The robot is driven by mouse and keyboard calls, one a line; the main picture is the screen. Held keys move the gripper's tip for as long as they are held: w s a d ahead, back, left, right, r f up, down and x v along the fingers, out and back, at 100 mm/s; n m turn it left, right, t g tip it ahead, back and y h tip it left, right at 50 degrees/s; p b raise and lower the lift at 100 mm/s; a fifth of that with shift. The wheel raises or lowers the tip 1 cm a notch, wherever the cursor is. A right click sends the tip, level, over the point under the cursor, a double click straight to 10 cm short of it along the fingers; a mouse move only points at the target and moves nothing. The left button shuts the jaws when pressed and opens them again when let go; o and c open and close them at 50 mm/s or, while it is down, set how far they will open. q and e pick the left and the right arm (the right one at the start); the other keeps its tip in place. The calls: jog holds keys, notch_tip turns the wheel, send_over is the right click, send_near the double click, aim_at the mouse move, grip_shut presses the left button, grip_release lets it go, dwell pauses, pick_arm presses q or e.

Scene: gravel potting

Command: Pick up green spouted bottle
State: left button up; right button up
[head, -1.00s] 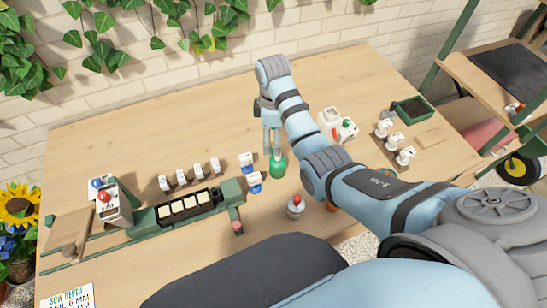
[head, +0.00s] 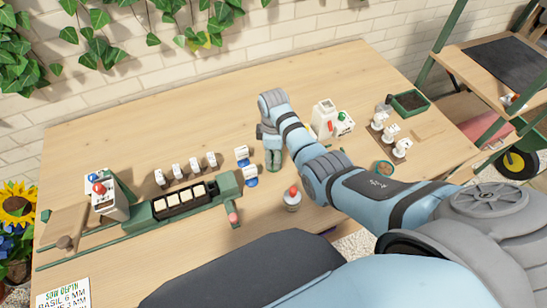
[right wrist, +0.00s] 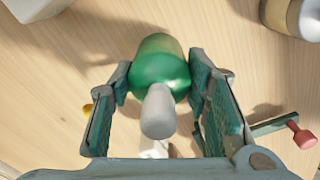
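The green spouted bottle (right wrist: 161,67) shows in the right wrist view with its pale grey spout pointing toward the camera. It stands on the wooden table. My right gripper (right wrist: 160,72) has one finger on each side of the bottle, close to its body. The fingers look spread, and contact is hard to tell. In the head view my right gripper (head: 273,153) reaches down over the bottle's spot and hides most of it. My left gripper is not in view.
A white bottle with a red tip (head: 292,199) stands in front of the gripper. Blue-and-white items (head: 243,157) stand just left. A green seed-tray rig (head: 185,203) lies further left. A terracotta pot (head: 384,168) and white bottles (head: 390,132) stand at right.

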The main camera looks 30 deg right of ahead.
jog(key=c, duration=0.7)
jog(key=shift+o, duration=0.2)
